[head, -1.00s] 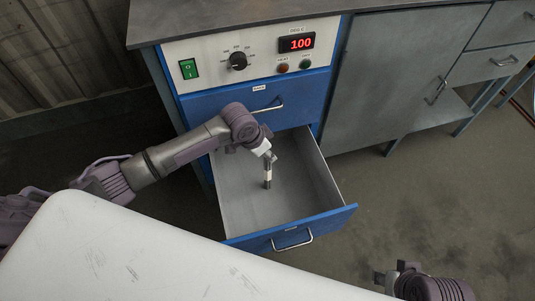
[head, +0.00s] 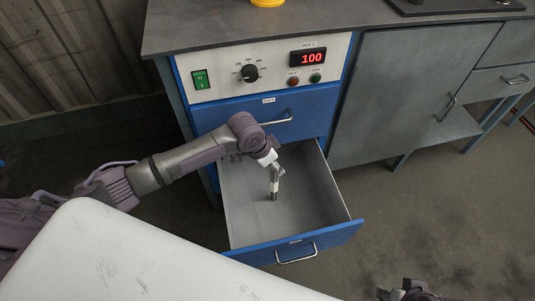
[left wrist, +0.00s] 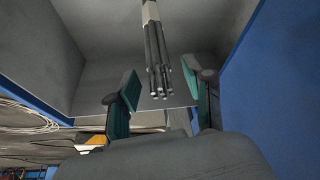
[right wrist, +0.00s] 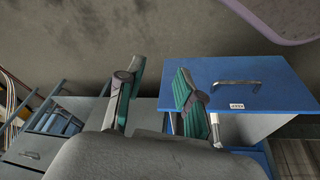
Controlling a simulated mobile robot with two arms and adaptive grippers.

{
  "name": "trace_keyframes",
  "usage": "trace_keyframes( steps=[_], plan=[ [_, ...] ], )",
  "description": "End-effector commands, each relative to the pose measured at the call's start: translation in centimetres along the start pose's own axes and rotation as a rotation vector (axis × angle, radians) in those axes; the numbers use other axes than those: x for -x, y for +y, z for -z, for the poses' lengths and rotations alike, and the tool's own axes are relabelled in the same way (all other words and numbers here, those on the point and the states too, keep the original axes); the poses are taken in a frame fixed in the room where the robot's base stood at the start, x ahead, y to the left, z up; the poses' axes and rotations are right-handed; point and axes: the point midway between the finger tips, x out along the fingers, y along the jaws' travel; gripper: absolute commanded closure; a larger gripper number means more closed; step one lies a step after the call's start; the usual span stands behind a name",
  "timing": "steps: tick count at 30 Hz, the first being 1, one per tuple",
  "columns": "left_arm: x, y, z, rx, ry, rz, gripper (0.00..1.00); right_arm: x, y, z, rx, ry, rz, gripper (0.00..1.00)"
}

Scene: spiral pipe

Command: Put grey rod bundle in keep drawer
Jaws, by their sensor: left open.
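The grey rod bundle (head: 274,188) has a pale band and shows over the floor of the open lower drawer (head: 330,212). In the left wrist view the bundle (left wrist: 157,60) shows several rod ends pointing towards the camera. My left gripper (head: 275,170) is over the drawer at the bundle's upper end. In the left wrist view its fingers (left wrist: 160,85) are apart on either side of the rod ends, with gaps showing. I cannot tell whether the bundle rests on the drawer floor. My right gripper (right wrist: 160,85) is open and empty, outside the drawer's front.
A shut blue drawer (head: 300,118) sits above the open one, below a control panel (head: 225,80) reading 100. A grey cabinet door (head: 400,100) stands to the right. A yellow object (head: 268,3) is on the bench top. The floor at right is clear.

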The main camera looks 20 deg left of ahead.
Motion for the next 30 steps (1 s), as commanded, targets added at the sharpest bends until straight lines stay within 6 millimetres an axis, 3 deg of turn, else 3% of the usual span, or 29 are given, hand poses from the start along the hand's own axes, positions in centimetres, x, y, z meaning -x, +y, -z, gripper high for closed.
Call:
trace_keyframes(
  steps=[3,4,9,15,21,30],
  plan=[
    [2.9,-0.1,0.2,-0.002,0.001,0.002,0.48,1.4,0.1,0.5,0.000,0.004,0.000,0.64],
    [3.6,-0.1,0.2,-0.002,0.001,0.002,0.48,1.1,0.1,0.6,0.000,0.005,0.000,0.64],
    [7.0,-0.1,0.1,-0.001,-0.001,0.001,0.48,-2.9,-0.1,0.4,0.001,-0.021,0.004,0.64],
    [9.7,0.0,0.1,0.000,0.000,0.000,0.48,-6.0,-0.2,-0.1,0.003,-0.037,0.006,0.64],
    [10.8,0.0,0.1,0.000,-0.001,0.000,0.48,-7.5,-0.3,-0.5,0.005,-0.042,0.008,0.64],
    [10.9,0.0,0.0,0.000,-0.001,0.000,0.48,-7.6,-0.3,-0.6,0.005,-0.042,0.008,0.64]
  ],
)
